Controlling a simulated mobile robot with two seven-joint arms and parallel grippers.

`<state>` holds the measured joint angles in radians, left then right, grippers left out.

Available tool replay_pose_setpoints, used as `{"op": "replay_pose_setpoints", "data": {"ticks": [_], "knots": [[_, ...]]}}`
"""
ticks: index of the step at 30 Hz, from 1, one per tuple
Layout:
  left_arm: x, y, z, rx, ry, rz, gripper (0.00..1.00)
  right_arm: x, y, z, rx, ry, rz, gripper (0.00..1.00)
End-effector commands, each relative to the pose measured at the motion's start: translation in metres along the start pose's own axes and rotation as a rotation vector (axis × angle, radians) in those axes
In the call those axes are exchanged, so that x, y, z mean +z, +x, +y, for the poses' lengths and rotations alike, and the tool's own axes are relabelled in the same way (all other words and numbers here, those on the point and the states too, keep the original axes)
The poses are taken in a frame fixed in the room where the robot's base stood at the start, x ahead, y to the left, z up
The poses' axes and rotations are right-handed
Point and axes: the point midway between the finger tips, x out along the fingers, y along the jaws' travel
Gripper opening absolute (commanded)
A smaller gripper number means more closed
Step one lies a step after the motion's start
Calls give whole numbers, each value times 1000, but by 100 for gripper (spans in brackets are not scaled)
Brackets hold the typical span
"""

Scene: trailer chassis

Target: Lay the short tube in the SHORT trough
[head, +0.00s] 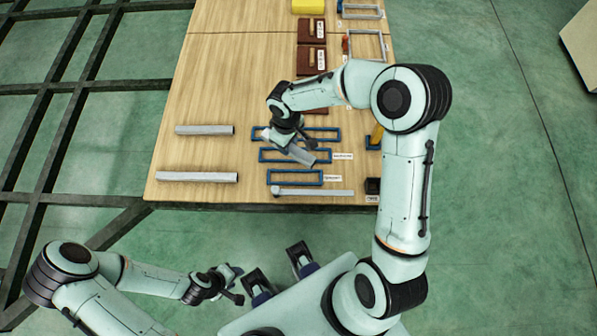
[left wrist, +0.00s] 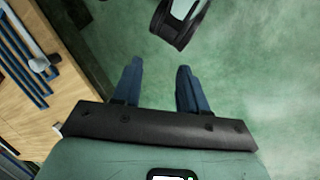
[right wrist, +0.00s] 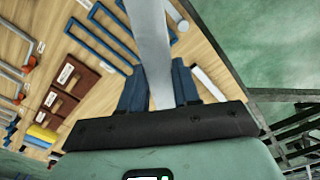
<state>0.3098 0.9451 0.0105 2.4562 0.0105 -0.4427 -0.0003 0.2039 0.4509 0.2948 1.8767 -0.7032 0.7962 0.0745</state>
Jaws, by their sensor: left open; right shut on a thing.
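My right gripper (head: 289,145) is shut on a grey tube (head: 302,155). It holds the tube slantwise above the blue troughs; the exact height is unclear. In the right wrist view the tube (right wrist: 150,45) runs between the fingers. The shortest blue trough (head: 296,183), nearest the table's front edge, looks empty. A middle trough (head: 267,155) and a longer trough (head: 330,138) lie behind it, partly hidden by gripper and tube. Their labels are too small to read. My left gripper (head: 238,283) is open and empty, off the front of the table.
Two grey tubes lie on the wooden table (head: 215,80) at left: a shorter one (head: 205,130) and a longer one (head: 197,177). A thin grey rod (head: 315,192) lies along the front edge. Brown blocks (head: 311,58) and a yellow block (head: 308,6) stand farther back.

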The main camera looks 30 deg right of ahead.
Motion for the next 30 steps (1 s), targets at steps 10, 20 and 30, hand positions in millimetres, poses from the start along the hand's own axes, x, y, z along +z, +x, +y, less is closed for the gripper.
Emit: {"op": "replay_pose_setpoints", "data": {"ticks": [10,20,30], "knots": [[-31,99,-31,-1,-8,91,43,-2,93,26,1,-438,1,0],[-49,123,-38,-2,-10,132,43,-5,124,36,0,-580,0,0],[-90,143,-49,-9,-20,240,43,-4,214,35,-3,-580,-2,0]]}}
